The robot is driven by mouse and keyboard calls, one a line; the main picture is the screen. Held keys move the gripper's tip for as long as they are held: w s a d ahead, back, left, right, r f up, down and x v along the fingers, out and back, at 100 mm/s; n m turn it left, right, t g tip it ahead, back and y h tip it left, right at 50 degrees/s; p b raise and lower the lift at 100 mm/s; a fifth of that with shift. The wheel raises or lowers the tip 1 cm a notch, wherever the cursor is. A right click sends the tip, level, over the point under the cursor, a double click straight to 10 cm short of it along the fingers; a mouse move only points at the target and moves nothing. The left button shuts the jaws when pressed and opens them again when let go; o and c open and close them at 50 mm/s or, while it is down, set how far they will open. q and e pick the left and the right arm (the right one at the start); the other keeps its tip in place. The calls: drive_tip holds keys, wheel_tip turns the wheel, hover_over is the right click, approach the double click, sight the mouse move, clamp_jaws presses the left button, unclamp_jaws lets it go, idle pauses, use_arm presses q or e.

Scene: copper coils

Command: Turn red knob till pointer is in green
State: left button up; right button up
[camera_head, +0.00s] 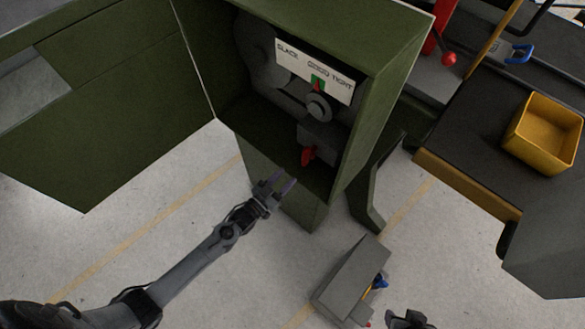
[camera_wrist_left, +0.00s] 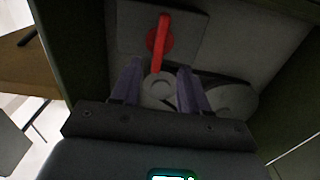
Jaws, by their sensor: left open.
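The red knob (camera_head: 308,156) sits low inside the open green cabinet (camera_head: 395,75). In the left wrist view the red knob (camera_wrist_left: 160,38) is a lever-like handle on a grey plate. My right gripper (camera_head: 408,319) is at the bottom edge, partly cut off.
The cabinet's side walls border the opening. A grey box (camera_head: 345,280) stands on the floor at lower middle. A dark bench at right carries a yellow bin (camera_head: 543,132). A red-balled lever (camera_head: 449,59) stands at upper right.

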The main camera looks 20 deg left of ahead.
use_arm(q)
drive_tip(key=shift+v, duration=1.2)
